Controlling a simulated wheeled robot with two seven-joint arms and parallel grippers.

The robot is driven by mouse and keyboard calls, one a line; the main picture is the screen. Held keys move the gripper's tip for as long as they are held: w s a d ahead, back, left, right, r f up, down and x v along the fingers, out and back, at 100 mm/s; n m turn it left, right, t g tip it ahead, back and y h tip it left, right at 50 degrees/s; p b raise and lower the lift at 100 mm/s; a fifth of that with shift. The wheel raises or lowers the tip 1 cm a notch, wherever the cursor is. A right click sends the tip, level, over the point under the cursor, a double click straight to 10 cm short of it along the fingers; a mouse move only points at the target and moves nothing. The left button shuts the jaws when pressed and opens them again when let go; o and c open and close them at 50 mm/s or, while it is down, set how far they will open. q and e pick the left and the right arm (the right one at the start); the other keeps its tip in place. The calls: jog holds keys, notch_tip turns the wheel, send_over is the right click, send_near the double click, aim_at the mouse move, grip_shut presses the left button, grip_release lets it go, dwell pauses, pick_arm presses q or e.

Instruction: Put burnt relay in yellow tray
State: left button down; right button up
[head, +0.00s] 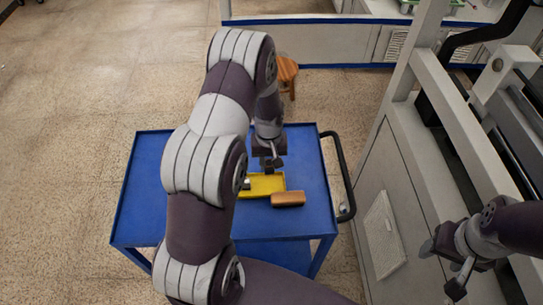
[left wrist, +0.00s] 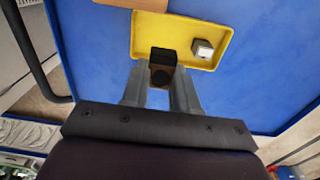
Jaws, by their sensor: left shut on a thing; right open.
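The yellow tray (head: 264,185) lies on the blue cart top and also shows in the left wrist view (left wrist: 145,35). My left gripper (head: 271,164) is over the tray. In the left wrist view its fingers (left wrist: 163,80) are shut on a small black block with a brownish face, the burnt relay (left wrist: 163,56). The relay appears over the tray's near edge; whether it touches the tray I cannot tell. A small grey-and-white block (left wrist: 202,48) sits inside the tray. My right gripper (head: 452,268) is open and empty at the lower right, away from the cart.
A brown block (head: 288,199) lies on the blue cart (head: 150,190) just beside the tray. The cart has a black handle (head: 343,175) on its right. A grey machine (head: 385,185) stands to the right. A wooden stool (head: 287,70) is behind. The cart's left side is clear.

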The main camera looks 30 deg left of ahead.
pick_arm(q)
jog(key=shift+w+d+f, duration=0.1)
jog(key=shift+w+d, duration=0.05)
jog(key=shift+w+f+b, duration=0.35)
jog(key=shift+f, duration=0.5)
jog(key=shift+s+f+b, duration=0.15)
jog(key=shift+f+b, duration=0.15)
notch_tip(320, 180, down, 4)
jog(key=b, duration=0.3)
jog(key=shift+f, duration=0.25)
jog(key=shift+s+f+b, duration=0.1)
jog(key=shift+f+b, duration=0.2)
jog(key=shift+f, duration=0.05)
pick_arm(e)
jog(key=f, duration=0.2)
jog(key=w+f, duration=0.1)
jog(key=f, duration=0.2)
